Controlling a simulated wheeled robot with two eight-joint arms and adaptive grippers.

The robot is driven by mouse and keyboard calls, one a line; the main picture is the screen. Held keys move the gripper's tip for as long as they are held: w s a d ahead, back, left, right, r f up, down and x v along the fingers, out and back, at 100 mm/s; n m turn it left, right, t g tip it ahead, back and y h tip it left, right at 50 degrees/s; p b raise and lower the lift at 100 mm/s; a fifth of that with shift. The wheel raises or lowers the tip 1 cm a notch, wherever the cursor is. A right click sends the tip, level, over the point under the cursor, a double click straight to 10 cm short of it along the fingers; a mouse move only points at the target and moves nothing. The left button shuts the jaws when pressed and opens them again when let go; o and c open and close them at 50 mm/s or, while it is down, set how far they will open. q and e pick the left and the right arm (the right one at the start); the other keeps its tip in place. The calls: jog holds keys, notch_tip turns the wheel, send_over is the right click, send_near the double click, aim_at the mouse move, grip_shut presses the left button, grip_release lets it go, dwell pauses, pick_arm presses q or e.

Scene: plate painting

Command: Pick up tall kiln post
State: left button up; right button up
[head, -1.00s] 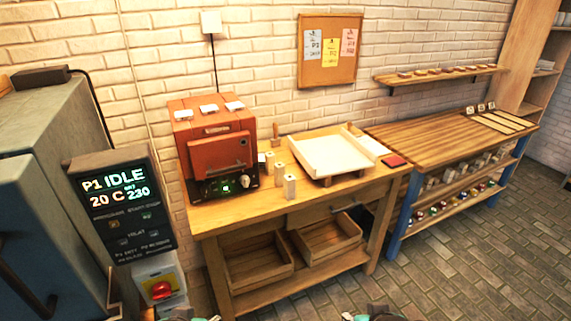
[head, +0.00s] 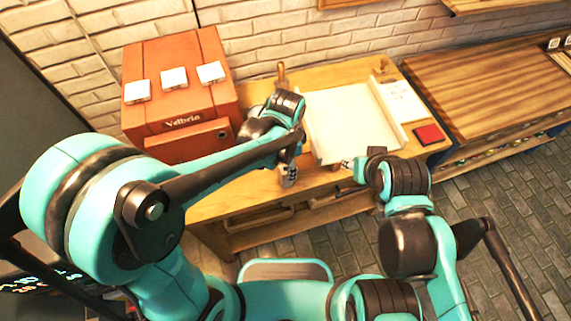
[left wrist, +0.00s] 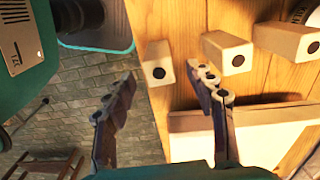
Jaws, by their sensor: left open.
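Several pale kiln posts with dark round holes in their ends stand on the wooden table. In the left wrist view, the post nearest the table edge (left wrist: 158,64) is just beyond and between the fingertips of my left gripper (left wrist: 166,78). A second post (left wrist: 228,52) is beside the right finger, and a third (left wrist: 287,40) is farther right. I cannot tell surely which is tallest. My left gripper is open and empty.
The orange kiln (head: 180,90) stands left of the posts. The white tray (head: 340,115) lies close on their right; its edge shows in the left wrist view (left wrist: 230,122). A red pad (head: 428,135) lies at the table's right. A workbench (head: 480,85) stands beyond.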

pick_arm(q)
notch_tip(320, 180, down, 8)
jog(key=b, duration=0.2)
jog(key=shift+a+r+b, duration=0.1)
jog(key=shift+r+b, duration=0.15)
jog(key=shift+b, duration=0.15)
jog(key=shift+c, duration=0.9)
grip_shut()
